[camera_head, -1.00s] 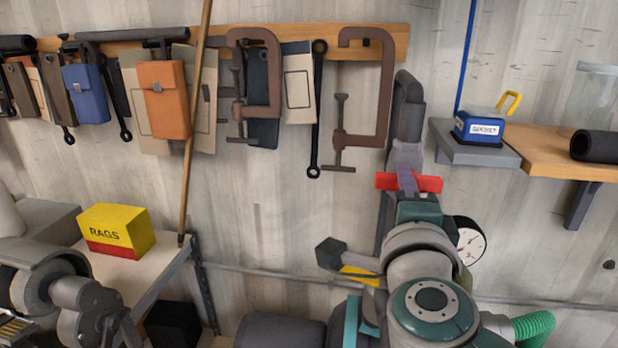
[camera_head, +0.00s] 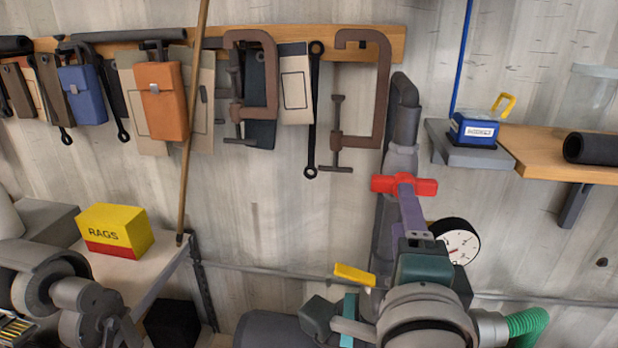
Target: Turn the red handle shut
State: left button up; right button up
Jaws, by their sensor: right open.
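The red handle (camera_head: 425,187) is a short crossbar on the upright grey pipe in the camera_head view, right of centre. It lies roughly level in the picture. My right gripper (camera_head: 406,183) comes up from below, and its purple finger overlaps the middle of the handle. The fingers are seen nearly edge-on. The jaws are open, and I cannot tell whether they touch the handle. The finger hides the middle of the crossbar. Part of my left arm shows at the lower left, but its gripper cannot be made out.
A round gauge (camera_head: 457,243) sits right of my right gripper. A yellow lever (camera_head: 354,275) is low on its left. Clamps (camera_head: 379,100) hang on the wall rack. A wooden shelf (camera_head: 545,155) is at right. A yellow rags box (camera_head: 114,224) stands on the left bench.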

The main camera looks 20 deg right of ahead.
jog(key=v, duration=0.3)
jog(key=shift+s, duration=0.15)
dwell(0.3)
jog(key=w+a+r+n+t+y, duration=0.2)
jog(key=a+r+n+t+y, duration=0.1)
jog(key=a+n+y, duration=0.75)
jog(key=s+a+f+n+g+y, duration=0.3)
jog(key=s+n+g+y, duration=0.15)
jog(key=n, duration=0.45)
jog(key=s+d+f+n+g+h, duration=0.2)
jog(key=s+d+f+n+g, duration=0.1)
jog(key=s+d+g, duration=0.2)
jog(key=s+d+f+n+g+h, duration=0.3)
jog(key=s+d+g, duration=0.2)
jog(key=s, duration=0.5)
jog(key=shift+f+n, duration=0.2)
jog(key=shift+n, duration=0.15)
